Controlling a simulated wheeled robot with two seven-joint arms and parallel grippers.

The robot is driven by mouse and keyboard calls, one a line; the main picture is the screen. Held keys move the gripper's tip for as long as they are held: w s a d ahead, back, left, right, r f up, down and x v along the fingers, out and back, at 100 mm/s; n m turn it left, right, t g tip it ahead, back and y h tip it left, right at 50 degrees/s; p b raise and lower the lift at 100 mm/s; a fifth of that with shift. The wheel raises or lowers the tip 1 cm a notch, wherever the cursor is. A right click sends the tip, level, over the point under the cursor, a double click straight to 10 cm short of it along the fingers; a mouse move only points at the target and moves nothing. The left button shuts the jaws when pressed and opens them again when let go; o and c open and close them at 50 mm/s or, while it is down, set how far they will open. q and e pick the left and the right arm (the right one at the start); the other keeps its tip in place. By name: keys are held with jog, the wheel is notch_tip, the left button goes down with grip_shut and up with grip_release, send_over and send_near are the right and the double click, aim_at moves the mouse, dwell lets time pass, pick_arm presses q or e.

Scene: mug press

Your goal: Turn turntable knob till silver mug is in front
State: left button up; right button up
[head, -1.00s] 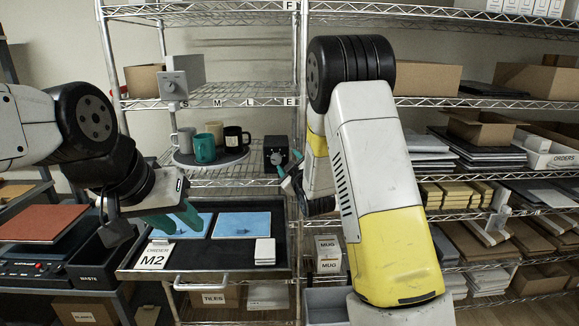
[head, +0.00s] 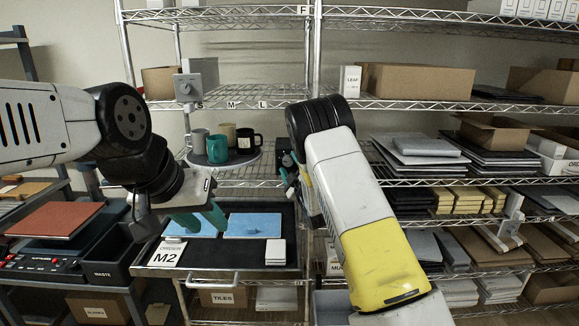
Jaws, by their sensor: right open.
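The round turntable (head: 248,160) sits on the middle shelf. The silver-grey mug (head: 199,141) stands at its left, with the teal mug (head: 216,150) at the front, a tan mug (head: 228,131) behind and a black mug (head: 247,140) at the right. A dark box (head: 282,148) beside the turntable appears to be the knob unit; my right arm partly hides it, and I cannot make out its knob. My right gripper (head: 292,177) is open just in front of and below this box. My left gripper (head: 201,223) is open and empty above the tray, well below the turntable.
A black tray (head: 246,253) holds blue tiles, a white stack and an M2 order card (head: 167,254). A grey box with a dial (head: 197,80) stands on the shelf above. Shelves of cartons fill the right.

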jog(key=shift+w, duration=0.15)
grip_shut()
